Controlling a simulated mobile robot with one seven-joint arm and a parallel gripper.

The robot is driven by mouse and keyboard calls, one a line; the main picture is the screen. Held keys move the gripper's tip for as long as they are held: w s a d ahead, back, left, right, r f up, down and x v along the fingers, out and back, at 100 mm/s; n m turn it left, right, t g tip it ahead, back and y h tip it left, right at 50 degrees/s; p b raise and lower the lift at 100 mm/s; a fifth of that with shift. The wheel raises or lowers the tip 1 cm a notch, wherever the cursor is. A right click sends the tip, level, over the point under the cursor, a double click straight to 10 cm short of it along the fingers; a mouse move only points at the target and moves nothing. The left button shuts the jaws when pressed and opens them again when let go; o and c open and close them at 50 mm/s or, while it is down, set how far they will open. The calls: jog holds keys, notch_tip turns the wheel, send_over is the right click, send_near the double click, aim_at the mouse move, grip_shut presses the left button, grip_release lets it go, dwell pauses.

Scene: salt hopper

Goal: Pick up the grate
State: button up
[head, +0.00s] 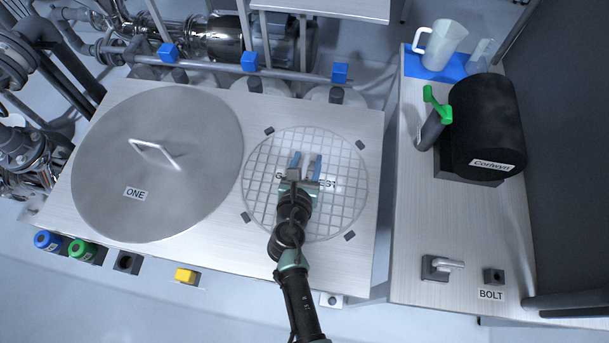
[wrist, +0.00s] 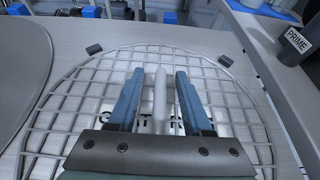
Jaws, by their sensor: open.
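The grate (head: 340,215) is a round white wire grid lying flat on the steel counter, over a light surface with partly hidden dark lettering. In the wrist view the grate (wrist: 75,80) fills the middle, and a pale upright handle-like bar (wrist: 160,95) stands between my fingers. My gripper (head: 305,163) is above the middle of the grate with its two blue fingers apart. In the wrist view my gripper (wrist: 160,80) has one finger on each side of the bar, with a gap showing on both sides. My gripper hides part of the grate's centre.
A large round lid (head: 200,130) marked ONE lies left of the grate. Small dark blocks (head: 350,237) sit around the grate's rim. A right-hand counter (head: 410,260) holds a black drum (head: 485,125), a green-handled valve (head: 435,110) and a pitcher (head: 440,45).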

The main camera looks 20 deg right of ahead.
jog(key=shift+c, duration=0.3)
grip_shut()
jog(key=shift+w, duration=0.1)
dwell(1.1)
